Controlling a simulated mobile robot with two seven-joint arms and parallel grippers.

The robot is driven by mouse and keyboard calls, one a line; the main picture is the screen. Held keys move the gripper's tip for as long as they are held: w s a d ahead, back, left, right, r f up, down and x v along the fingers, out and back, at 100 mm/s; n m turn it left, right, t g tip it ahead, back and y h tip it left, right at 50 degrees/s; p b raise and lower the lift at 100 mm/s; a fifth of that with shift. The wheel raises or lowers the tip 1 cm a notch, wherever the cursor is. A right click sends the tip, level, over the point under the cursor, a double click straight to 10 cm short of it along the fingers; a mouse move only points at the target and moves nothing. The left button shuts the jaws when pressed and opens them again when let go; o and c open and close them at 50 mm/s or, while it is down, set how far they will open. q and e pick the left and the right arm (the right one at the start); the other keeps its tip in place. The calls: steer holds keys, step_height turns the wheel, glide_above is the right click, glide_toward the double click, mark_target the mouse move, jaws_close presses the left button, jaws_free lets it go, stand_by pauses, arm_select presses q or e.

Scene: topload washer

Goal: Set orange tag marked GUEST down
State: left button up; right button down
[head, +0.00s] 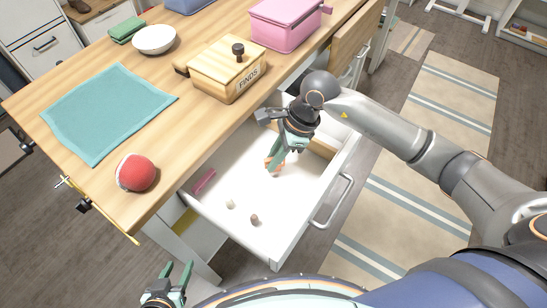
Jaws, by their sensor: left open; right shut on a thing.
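My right gripper (273,168) reaches down into the open white drawer (262,245). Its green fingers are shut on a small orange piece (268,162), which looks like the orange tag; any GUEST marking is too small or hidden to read. The fingers cover most of it, and I cannot tell if it touches the drawer floor. My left gripper (178,274) is open and empty at the bottom of the view, below and outside the drawer.
The drawer also holds a pink item (204,181) and small pieces (254,219); its front middle is clear. On the table are a wooden FINDS box (222,75), a pink box (283,25), a teal cloth (105,112), a red-and-white ball (137,172) and a white bowl (154,40).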

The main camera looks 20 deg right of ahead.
steer(key=shift+f, duration=0.4)
steer(key=c, duration=0.9)
jaws_free()
steer(key=shift+r, duration=0.25)
steer(key=v, duration=1.1)
steer(key=shift+d+r, duration=0.15)
steer(key=shift+r, duration=0.25)
